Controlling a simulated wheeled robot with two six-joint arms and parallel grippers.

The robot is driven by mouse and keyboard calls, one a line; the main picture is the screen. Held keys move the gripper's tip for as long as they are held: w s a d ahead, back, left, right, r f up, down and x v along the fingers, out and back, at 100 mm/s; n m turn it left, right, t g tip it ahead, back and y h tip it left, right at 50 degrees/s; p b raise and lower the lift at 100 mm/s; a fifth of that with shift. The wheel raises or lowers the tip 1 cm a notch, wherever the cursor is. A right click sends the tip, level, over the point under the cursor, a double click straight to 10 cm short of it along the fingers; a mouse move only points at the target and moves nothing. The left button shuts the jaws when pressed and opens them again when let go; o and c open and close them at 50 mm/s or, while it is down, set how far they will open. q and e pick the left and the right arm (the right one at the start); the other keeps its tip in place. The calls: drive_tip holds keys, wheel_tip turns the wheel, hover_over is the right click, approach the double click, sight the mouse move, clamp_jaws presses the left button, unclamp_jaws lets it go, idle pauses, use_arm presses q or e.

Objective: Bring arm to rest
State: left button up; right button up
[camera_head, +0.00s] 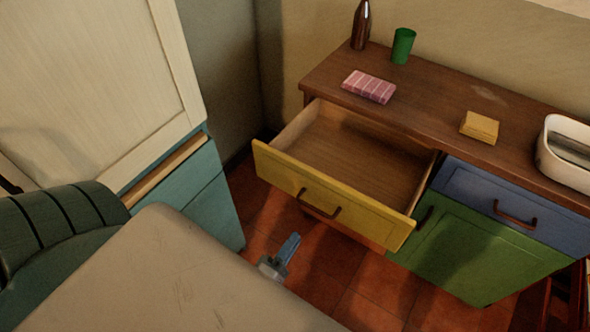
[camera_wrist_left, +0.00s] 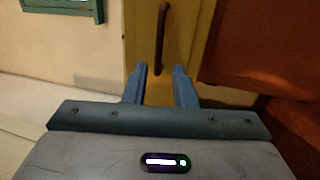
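My left gripper (camera_head: 284,252) is in front of and below the open yellow drawer (camera_head: 330,197), apart from its dark handle (camera_head: 319,203). In the left wrist view, the two blue fingers of the left gripper (camera_wrist_left: 161,76) stand apart with nothing between them. The handle (camera_wrist_left: 162,38) shows beyond the fingertips, on the yellow drawer front (camera_wrist_left: 139,35). My right gripper is in neither view.
The drawer is pulled out and looks empty inside. On the wooden top (camera_head: 430,118) stand a brown bottle (camera_head: 361,27), a green cup (camera_head: 403,46), a pink packet (camera_head: 369,87), a yellow block (camera_head: 480,127) and a white bin (camera_head: 568,150). A teal cabinet (camera_head: 213,205) is at left.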

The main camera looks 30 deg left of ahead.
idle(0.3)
use_arm(q)
drive_tip(key=s+a+f+m+g, duration=0.1)
drive_tip(key=s+f+m+g, duration=0.15)
drive_tip(key=f, duration=0.75)
drive_tip(key=s+a+f+m+g, duration=0.15)
drive_tip(key=f+m+g, duration=0.25)
drive_tip(key=f, duration=0.6)
drive_tip(key=s+a+f+m+g, duration=0.15)
drive_tip(key=f+m+g, duration=0.25)
drive_tip(key=f, duration=0.6)
drive_tip(key=s+a+f+m+g, duration=0.2)
drive_tip(key=s+f+m+g, duration=0.2)
drive_tip(key=s+f, duration=0.2)
drive_tip(key=s+a+f+m+g, duration=0.3)
drive_tip(key=s+f, duration=0.4)
drive_tip(key=s, duration=0.4)
drive_tip(key=shift+a+f+m+g+y, duration=0.2)
drive_tip(key=shift+m+g+y, duration=0.25)
drive_tip(key=shift+g, duration=0.2)
